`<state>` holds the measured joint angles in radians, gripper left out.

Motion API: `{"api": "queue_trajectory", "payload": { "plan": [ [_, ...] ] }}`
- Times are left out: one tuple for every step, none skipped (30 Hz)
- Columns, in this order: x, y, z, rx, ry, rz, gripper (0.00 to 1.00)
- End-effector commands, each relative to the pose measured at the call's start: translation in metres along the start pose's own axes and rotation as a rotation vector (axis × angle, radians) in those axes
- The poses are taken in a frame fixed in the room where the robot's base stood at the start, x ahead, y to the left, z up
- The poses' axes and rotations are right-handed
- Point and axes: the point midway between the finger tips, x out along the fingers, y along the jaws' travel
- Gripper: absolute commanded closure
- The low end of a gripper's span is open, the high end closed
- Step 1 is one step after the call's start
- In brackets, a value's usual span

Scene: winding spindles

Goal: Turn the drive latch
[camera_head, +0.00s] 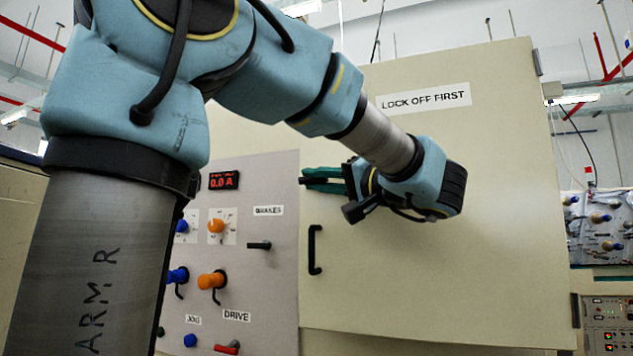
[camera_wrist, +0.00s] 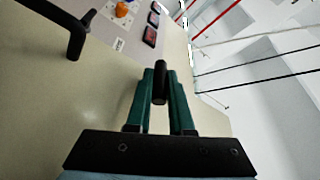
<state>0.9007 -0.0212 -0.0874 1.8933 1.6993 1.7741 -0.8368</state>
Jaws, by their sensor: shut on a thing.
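My gripper (camera_head: 308,180) has green fingers and reaches left along the front of the large cream door, near its left edge. In the wrist view, my gripper (camera_wrist: 160,86) is shut on a black bar-shaped handle (camera_wrist: 160,82), which sits between its fingers. The fingers hide part of this handle, and I cannot read a label on it. In the head view, the word DRIVE (camera_head: 236,316) is on the grey panel at lower left, with an orange knob (camera_head: 212,281) above it and a red-tipped lever (camera_head: 228,348) below it.
The cream door (camera_head: 440,260) bears a sign, LOCK OFF FIRST (camera_head: 424,99). Its black upright pull handle (camera_head: 314,250) is below my gripper and also shows in the wrist view (camera_wrist: 74,36). The grey panel (camera_head: 262,285) carries several knobs and a red display (camera_head: 224,180).

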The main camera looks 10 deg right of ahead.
Motion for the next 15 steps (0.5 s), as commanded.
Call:
{"api": "queue_trajectory", "payload": {
  "plan": [
    [-0.0003, 0.0005, 0.0005, -0.01, -0.01, 0.013, 1.0],
    [-0.0003, 0.0006, 0.0005, -0.014, -0.017, 0.022, 1.0],
    [-0.0003, 0.0008, 0.0005, -0.021, -0.029, 0.039, 1.0],
    [-0.0003, 0.0009, 0.0005, -0.026, -0.037, 0.051, 1.0],
    [-0.0003, 0.001, 0.0004, -0.033, -0.048, 0.067, 1.0],
    [-0.0003, 0.001, 0.0003, -0.043, -0.063, 0.087, 1.0],
    [-0.0003, 0.0009, 0.0002, -0.05, -0.076, 0.105, 1.0],
    [-0.0003, 0.0007, 0.0001, -0.057, -0.089, 0.123, 1.0],
    [-0.0003, 0.0004, -0.0001, -0.069, -0.107, 0.149, 1.0],
    [-0.0003, 0.0001, -0.0003, -0.078, -0.122, 0.17, 1.0],
    [-0.0002, -0.0001, -0.0004, -0.086, -0.137, 0.191, 1.0],
    [0.0001, -0.0005, -0.0008, -0.098, -0.158, 0.22, 1.0],
    [0.0003, -0.001, -0.0011, -0.107, -0.173, 0.242, 1.0],
    [0.0006, -0.0015, -0.0015, -0.116, -0.189, 0.264, 1.0],
    [0.0009, -0.002, -0.0018, -0.128, -0.21, 0.293, 1.0]
  ]
}}
